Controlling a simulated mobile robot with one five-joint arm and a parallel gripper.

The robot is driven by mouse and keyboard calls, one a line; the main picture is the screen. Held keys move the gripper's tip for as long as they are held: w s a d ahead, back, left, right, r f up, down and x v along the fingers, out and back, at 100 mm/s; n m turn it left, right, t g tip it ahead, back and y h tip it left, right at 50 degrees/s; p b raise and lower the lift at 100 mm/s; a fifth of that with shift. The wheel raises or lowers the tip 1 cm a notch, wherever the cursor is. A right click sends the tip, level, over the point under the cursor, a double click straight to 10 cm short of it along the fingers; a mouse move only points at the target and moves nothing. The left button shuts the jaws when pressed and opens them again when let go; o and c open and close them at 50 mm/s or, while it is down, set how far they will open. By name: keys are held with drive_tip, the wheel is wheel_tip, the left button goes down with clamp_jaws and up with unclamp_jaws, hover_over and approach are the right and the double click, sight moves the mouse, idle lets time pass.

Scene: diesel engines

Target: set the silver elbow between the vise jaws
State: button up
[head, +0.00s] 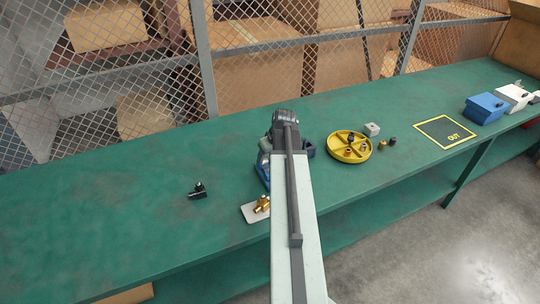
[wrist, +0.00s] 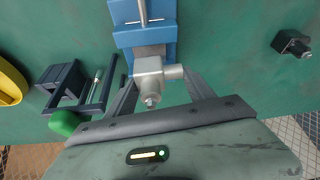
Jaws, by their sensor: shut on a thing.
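The silver elbow (wrist: 149,76) is between the fingers of my gripper (wrist: 161,78) in the wrist view, and the gripper is shut on it. One end of the elbow points right and another points toward the camera. The blue vise (wrist: 145,37) is just above the elbow in that view, with a grey jaw face next to the elbow. I cannot tell whether they touch or how far the jaws are apart. In the head view the vise (head: 262,172) is mostly hidden behind my arm, and the elbow cannot be made out.
A yellow divided dish (head: 349,147), a pale block (head: 372,129) and small brass and dark fittings stand right of my arm. A black fitting (head: 198,190) and a pale plate (head: 252,212) with a brass fitting lie left.

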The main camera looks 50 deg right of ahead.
drive_tip(key=shift+f+b, duration=1.5)
drive_tip(key=shift+f, duration=0.3)
drive_tip(key=shift+s+a, duration=0.1)
drive_tip(key=shift+s, duration=0.05)
drive_tip(key=shift+s+a+f+b, duration=0.2)
drive_tip(key=shift+f+b, duration=0.1)
drive_tip(key=shift+b, duration=0.35)
drive_tip(key=shift+w+d+f, duration=0.2)
drive_tip(key=shift+w+f, duration=0.05)
drive_tip(key=shift+f, duration=0.05)
clamp_jaws()
drive_tip(key=o, duration=1.8)
unclamp_jaws()
drive_tip(key=shift+w, duration=0.1)
drive_tip(key=shift+d+r, duration=0.1)
drive_tip(key=shift+w+d+r, duration=0.1)
drive_tip(key=shift+w, duration=0.05)
